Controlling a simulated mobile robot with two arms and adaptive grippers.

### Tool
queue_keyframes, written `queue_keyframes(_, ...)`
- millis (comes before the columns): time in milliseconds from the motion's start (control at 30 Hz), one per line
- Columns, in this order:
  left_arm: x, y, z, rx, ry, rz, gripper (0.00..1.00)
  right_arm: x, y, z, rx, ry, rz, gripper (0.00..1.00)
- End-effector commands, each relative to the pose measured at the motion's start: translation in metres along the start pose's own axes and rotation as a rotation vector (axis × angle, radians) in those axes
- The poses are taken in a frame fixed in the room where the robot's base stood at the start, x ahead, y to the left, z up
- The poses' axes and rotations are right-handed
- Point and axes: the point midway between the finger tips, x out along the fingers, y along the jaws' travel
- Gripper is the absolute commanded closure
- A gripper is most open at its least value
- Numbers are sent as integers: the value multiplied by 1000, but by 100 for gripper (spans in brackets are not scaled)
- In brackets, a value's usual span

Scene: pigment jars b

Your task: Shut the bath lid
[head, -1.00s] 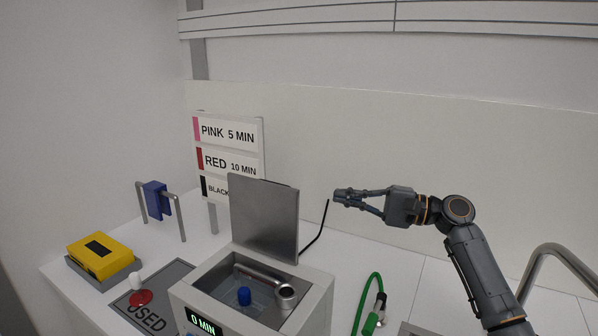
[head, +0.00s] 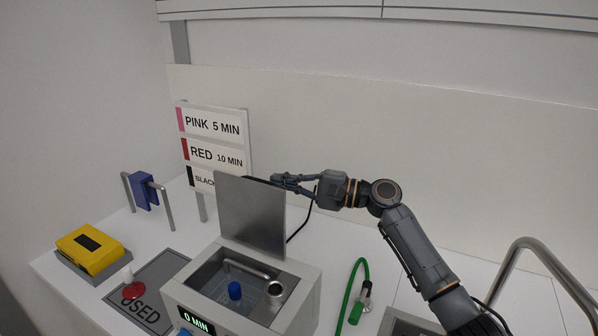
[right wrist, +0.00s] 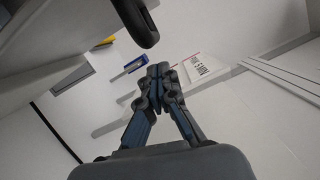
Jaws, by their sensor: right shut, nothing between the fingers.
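The bath (head: 310,299) is a light grey box with a display reading 0 MIN. Its lid (head: 251,214) is a grey metal plate standing upright at the back of the opening. Inside the bath are a blue-capped jar (head: 235,290) and a metal bar with a ring. My right gripper (head: 274,179) is shut and empty, at the upper right edge of the lid, its fingertips partly behind that edge. I cannot tell whether it touches the lid. The right wrist view shows the closed fingers (right wrist: 157,70). My left gripper is not in view.
A sign (head: 214,135) stands behind the lid. Left of the bath are a USED mat (head: 155,312) with a red-and-white item (head: 129,281), a yellow box (head: 90,249) and a blue block on a stand (head: 145,193). A green hose (head: 355,312) and a sink lie right.

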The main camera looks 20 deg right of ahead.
Motion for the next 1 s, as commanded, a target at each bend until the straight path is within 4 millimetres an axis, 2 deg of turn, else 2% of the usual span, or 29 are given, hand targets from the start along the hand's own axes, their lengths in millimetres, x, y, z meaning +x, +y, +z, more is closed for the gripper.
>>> queue_keyframes(33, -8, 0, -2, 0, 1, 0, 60, 1, -2, 6, 0, -1, 2, 100)
queue_keyframes(200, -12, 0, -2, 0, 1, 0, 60, 3, -1, 15, 0, 1, 1, 100)
queue_keyframes(667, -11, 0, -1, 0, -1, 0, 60, 4, 0, 17, -6, 0, 1, 100)
queue_keyframes(1000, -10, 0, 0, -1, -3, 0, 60, 6, -2, 26, -65, -1, 15, 100)
